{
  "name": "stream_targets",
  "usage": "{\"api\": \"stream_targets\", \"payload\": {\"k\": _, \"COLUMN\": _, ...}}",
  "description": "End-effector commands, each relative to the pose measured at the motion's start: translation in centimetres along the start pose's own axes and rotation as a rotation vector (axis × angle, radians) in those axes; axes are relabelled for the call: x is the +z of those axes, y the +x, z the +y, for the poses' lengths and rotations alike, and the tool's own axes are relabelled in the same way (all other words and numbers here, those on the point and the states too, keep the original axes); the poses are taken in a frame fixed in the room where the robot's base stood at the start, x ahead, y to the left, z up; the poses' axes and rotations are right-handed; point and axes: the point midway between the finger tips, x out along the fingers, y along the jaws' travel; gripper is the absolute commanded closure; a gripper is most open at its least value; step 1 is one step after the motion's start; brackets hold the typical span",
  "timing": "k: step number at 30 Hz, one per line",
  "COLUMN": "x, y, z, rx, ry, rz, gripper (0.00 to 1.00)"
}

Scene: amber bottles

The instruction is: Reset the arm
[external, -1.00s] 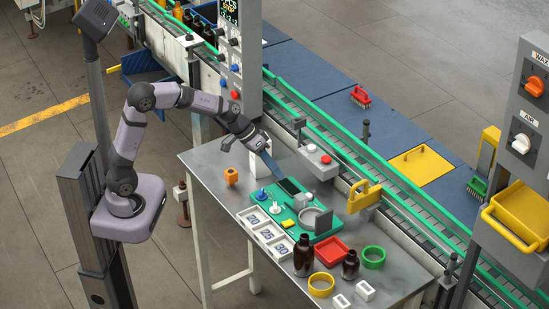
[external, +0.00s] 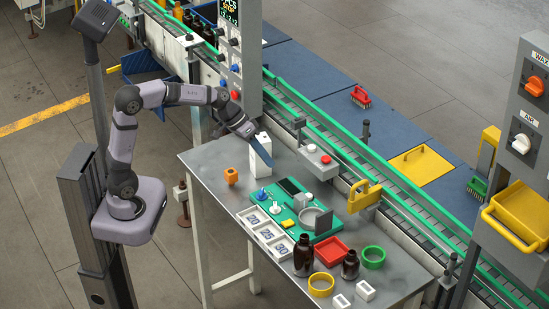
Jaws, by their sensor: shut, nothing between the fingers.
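My gripper (external: 266,162) is shut and empty, pointing down and to the right. It shows in front of a tall white box (external: 262,142) at the back of the table and hides part of it. I cannot tell whether they touch. The fingertips are up and left of the green board (external: 291,222), which carries a dark display, a round grey dish (external: 316,217) and small knobs.
White trays numbered 20, 25 and 30 (external: 266,235), two dark bottles (external: 303,256), a red tray (external: 331,251), and yellow and green rings (external: 373,257) fill the table's front. An orange part (external: 231,176) stands at left. A conveyor with green rails (external: 345,143) runs behind.

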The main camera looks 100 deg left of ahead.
Motion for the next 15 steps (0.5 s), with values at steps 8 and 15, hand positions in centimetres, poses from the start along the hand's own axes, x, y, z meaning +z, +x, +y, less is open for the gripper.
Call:
{"api": "stream_targets", "payload": {"k": 8, "x": 7.1, "y": 2.4, "z": 2.3, "rx": -0.037, "ry": 0.092, "rz": -0.147, "gripper": 1.00}}
{"api": "stream_targets", "payload": {"k": 15, "x": 20.9, "y": 3.8, "z": 3.3, "rx": -0.141, "ry": 0.323, "rz": -0.395, "gripper": 1.00}}
